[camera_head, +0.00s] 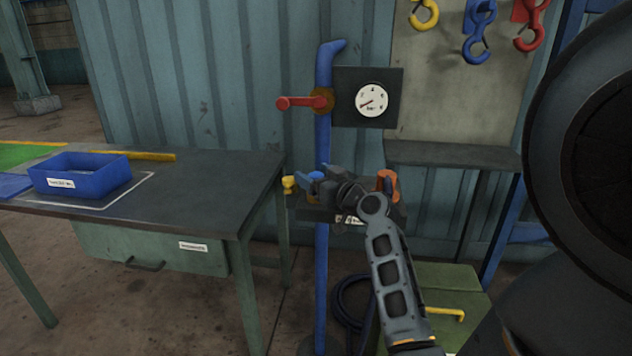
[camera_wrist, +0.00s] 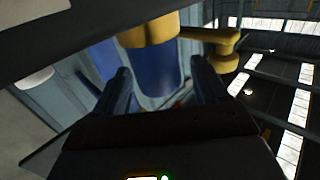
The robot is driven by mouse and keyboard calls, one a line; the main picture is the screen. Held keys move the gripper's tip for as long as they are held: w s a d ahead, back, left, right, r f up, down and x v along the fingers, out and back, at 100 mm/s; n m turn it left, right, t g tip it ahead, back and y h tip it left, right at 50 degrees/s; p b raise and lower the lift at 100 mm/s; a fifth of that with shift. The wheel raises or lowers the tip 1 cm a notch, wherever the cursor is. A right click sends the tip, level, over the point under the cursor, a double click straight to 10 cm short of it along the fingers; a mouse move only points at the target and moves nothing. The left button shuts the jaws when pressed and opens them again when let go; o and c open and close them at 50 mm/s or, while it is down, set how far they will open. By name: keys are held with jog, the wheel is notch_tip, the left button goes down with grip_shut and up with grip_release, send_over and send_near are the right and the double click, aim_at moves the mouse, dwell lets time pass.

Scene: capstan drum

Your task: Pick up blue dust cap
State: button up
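A small blue piece (camera_head: 315,175), which looks like the blue dust cap, sits at the left end of my gripper (camera_head: 329,184) in the head view, by the blue upright pipe. In the wrist view, the two fingers of my gripper (camera_wrist: 164,78) stand apart. A blue rounded surface (camera_wrist: 157,66) shows between and beyond them, below a yellow fitting (camera_wrist: 150,31). I cannot tell whether this surface is the cap or the pipe, or whether the fingers touch it. My gripper hides part of the small shelf there.
A yellow cap (camera_head: 289,184) and an orange fitting (camera_head: 387,180) flank my gripper. A red-handled valve (camera_head: 304,102) and a gauge (camera_head: 372,100) are above. A table (camera_head: 200,205) with a blue bin (camera_head: 82,180) stands left. A large dark drum (camera_head: 590,150) fills the right.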

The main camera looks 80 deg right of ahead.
jog(key=c, duration=1)
